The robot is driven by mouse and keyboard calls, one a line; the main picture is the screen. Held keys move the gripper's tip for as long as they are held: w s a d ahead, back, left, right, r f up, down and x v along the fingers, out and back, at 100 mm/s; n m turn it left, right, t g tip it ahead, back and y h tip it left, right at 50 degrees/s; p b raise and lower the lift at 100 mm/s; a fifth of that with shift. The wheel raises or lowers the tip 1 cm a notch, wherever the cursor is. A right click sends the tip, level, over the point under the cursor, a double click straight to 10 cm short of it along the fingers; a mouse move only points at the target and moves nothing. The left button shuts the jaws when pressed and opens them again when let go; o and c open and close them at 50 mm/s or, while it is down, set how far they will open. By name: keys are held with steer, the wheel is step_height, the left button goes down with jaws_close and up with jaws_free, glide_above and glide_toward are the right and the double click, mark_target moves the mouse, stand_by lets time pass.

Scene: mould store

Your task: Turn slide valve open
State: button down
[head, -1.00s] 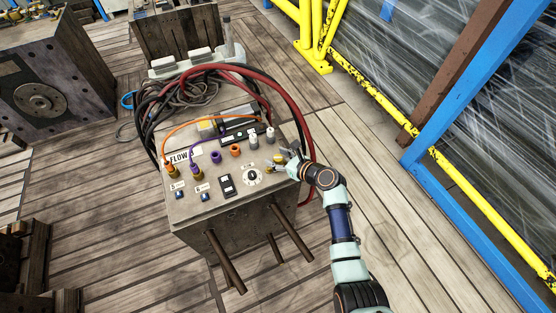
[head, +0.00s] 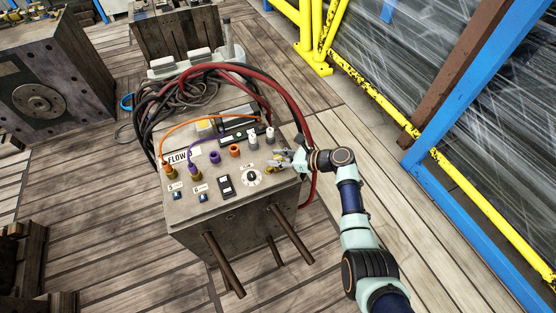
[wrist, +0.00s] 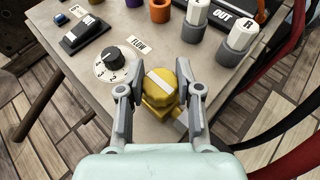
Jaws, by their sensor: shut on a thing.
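The slide valve appears as a brass-yellow knob (wrist: 158,88) with a white stripe across its top, near the panel's corner in the wrist view. The stripe lies diagonally, from upper left to lower right. My gripper (wrist: 160,70) has one grey finger on each side of the knob and is shut on it. In the head view my gripper (head: 284,158) reaches the panel's right edge from the right and partly hides the valve. The lower part of the valve is partly hidden by the knob.
A black dial (wrist: 116,62) marked FLOW sits left of the valve, with a black rocker switch (wrist: 86,33) beyond. Grey-white capped fittings (wrist: 237,42) stand to the right. Red hoses (head: 290,88) loop close behind my gripper.

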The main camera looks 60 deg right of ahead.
stand_by(0.3)
steer(key=c, duration=0.7)
jaws_free()
steer(key=shift+c, duration=0.2)
steer(key=v, duration=1.2)
steer(key=shift+d, duration=0.1)
